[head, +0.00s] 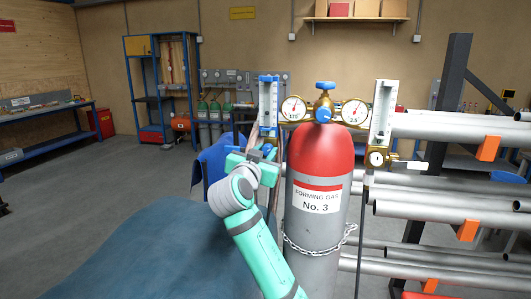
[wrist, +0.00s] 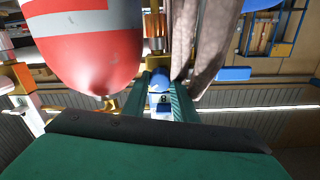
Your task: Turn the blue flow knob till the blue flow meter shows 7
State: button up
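The blue flow meter (head: 268,103) is an upright tube with a blue frame, left of the gauges in the head view. Its reading is too small to make out there. My gripper (head: 262,155) is at its foot and covers most of the knob area. In the wrist view the blue flow knob (wrist: 159,84) lies between the two teal fingers of my gripper (wrist: 161,92). The fingers are close on both sides of it; whether they press on it I cannot tell. A white face with a dark figure like an 8 (wrist: 163,99) shows just beyond the knob.
A red-topped gas cylinder (head: 322,185) stands chained just right of my gripper. Two round gauges (head: 293,109) and a blue-topped valve (head: 324,99) sit above it. A second, white-framed flow meter (head: 382,115) is on the right. Steel pipes (head: 450,170) fill the right side.

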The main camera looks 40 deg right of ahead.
jog(key=shift+c, duration=1.1)
jog(key=shift+w+a, duration=0.1)
jog(key=shift+a, duration=0.05)
jog(key=shift+n, duration=0.8)
jog(key=shift+d, duration=0.2)
jog(key=o, duration=0.8)
jog(key=shift+c, duration=0.2)
